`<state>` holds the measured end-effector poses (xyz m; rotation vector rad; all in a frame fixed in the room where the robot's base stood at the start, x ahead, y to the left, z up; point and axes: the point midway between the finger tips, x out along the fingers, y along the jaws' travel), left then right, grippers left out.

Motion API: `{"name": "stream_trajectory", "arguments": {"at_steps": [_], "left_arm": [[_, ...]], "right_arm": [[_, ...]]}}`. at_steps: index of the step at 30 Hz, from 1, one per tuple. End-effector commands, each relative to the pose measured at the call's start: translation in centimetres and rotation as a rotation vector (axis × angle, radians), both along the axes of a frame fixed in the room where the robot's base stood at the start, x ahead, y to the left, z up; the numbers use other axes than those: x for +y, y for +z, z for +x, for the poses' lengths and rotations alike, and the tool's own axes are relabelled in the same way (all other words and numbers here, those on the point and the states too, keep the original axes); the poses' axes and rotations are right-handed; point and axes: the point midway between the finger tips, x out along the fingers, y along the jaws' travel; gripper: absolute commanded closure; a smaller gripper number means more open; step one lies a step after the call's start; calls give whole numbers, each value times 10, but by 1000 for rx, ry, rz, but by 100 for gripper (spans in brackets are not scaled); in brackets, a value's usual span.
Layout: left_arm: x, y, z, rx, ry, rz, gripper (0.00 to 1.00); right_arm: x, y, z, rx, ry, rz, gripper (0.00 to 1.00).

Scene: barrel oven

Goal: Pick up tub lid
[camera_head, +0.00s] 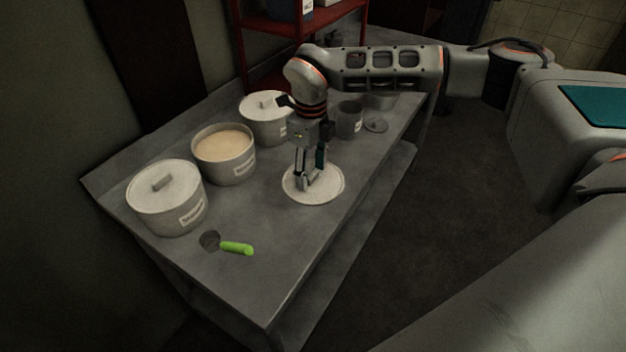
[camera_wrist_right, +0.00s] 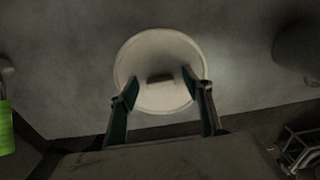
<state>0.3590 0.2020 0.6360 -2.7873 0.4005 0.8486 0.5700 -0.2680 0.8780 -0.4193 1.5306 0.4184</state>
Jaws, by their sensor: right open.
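The tub lid (camera_head: 326,191) is a round, pale disc lying flat on the grey table. In the right wrist view the lid (camera_wrist_right: 150,52) shows a small dark block handle (camera_wrist_right: 160,78) at its middle. My right gripper (camera_head: 309,186) points down over the lid, with its fingers hiding the handle in the head view. In the wrist view the right gripper (camera_wrist_right: 164,92) is open, its two fingers apart on either side of the handle. I cannot tell whether they touch the lid. An open tub (camera_head: 224,172) with beige contents stands to the left. My left gripper is not in view.
A lidded tub (camera_head: 167,215) stands at the front left and another lidded tub (camera_head: 262,130) behind. A scoop with a green handle (camera_head: 237,248) lies near the front. The table front (camera_head: 270,290) is clear.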

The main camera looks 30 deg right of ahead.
Motion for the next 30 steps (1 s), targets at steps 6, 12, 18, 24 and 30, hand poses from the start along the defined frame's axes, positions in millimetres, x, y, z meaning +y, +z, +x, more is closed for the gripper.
{"name": "stream_trajectory", "arguments": {"at_steps": [6,12,18,24,30], "left_arm": [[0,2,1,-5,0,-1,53],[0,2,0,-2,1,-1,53],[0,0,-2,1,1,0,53],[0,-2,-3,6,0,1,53],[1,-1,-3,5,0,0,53]], "right_arm": [[0,0,0,-1,0,1,53],[0,0,0,-1,0,1,86],[0,0,0,-1,0,1,86],[0,5,1,-2,0,1,86],[0,28,1,-4,0,1,86]]}}
